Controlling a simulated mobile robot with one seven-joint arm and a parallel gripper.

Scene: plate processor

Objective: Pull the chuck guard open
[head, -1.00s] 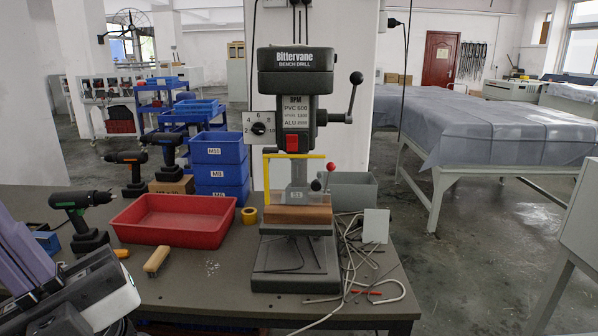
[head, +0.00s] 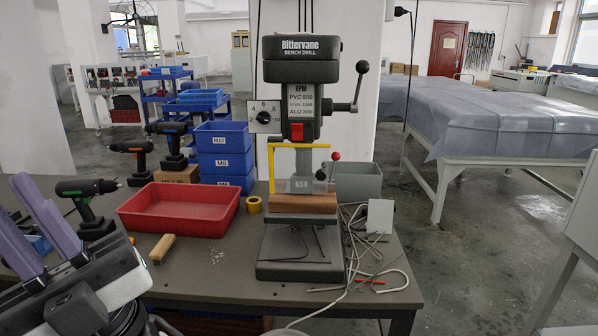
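The bench drill (head: 302,100) stands on the workbench. Its chuck guard (head: 299,170) is a clear panel with a yellow bar along the top and down its left side. The guard hangs in front of the chuck, above a brown block (head: 303,203) on the drill table. My gripper (head: 12,200) is at the lower left edge, with two purple fingers spread apart and nothing visible between them. It is well to the left of the guard and nearer to me, touching nothing that I can see. Part of the gripper is cut off by the picture edge.
A red tray (head: 180,230), cordless drills and blue bins (head: 222,164) stand left of the drill. A wooden-handled tool (head: 161,248) lies in front. A feed lever (head: 356,90) sticks out right.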

